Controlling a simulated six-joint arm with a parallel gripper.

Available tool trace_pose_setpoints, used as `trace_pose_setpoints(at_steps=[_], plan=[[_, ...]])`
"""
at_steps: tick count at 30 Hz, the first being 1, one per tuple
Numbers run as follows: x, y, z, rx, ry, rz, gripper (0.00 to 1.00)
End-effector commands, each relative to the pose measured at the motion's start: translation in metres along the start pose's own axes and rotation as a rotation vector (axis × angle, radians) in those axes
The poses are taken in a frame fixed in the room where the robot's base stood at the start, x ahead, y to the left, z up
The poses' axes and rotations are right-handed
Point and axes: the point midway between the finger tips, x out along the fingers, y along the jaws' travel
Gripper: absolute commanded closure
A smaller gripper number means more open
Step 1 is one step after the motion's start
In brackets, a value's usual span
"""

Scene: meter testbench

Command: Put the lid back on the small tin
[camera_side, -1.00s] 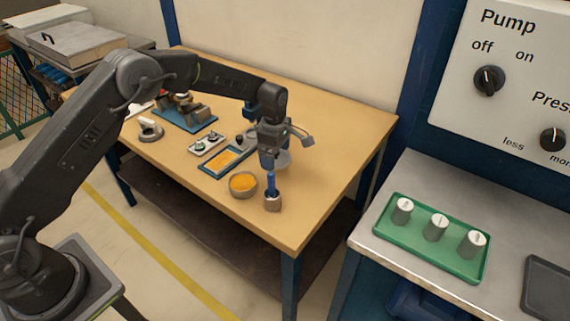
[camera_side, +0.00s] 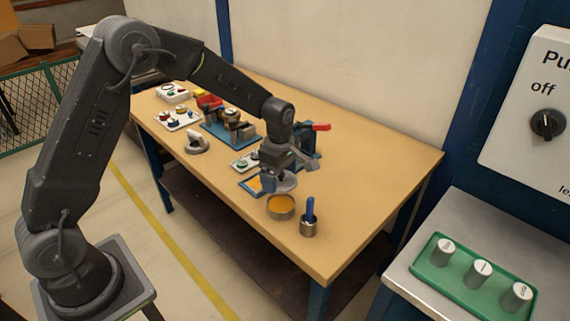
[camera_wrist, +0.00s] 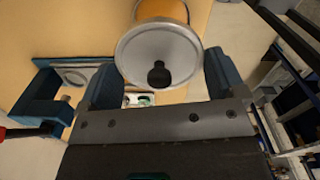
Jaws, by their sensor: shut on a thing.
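The small tin (camera_side: 281,212) is a round grey tin with orange contents, standing uncovered near the front edge of the wooden table. The lid (camera_side: 287,185) is a grey disc with a black knob. My gripper (camera_side: 281,174) is shut on the lid and holds it above the back side of the tin, apart from it. In the wrist view the lid (camera_wrist: 140,52) lies between the blue fingers of my gripper (camera_wrist: 160,78), knob towards the camera. The tin (camera_wrist: 162,10) shows partly behind it at the top; the lid hides the rest.
A blue-handled tool stands in a small metal pot (camera_side: 308,229) right of the tin. A blue-framed tray (camera_side: 251,187) and a small white tray (camera_side: 242,163) lie left of the tin. The table's right part is clear. A green tray (camera_side: 425,272) holds grey weights on another bench.

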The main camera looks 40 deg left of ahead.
Motion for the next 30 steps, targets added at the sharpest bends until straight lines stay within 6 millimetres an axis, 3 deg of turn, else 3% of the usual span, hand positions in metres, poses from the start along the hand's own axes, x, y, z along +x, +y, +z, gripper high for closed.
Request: trace_pose_setpoints(at_steps=[21, 30], plan=[[0.055, -0.003, 0.001, 0.000, 0.000, -0.002, 0.33], [0.064, -0.002, 0.001, 0.000, 0.000, 0.001, 0.33]])
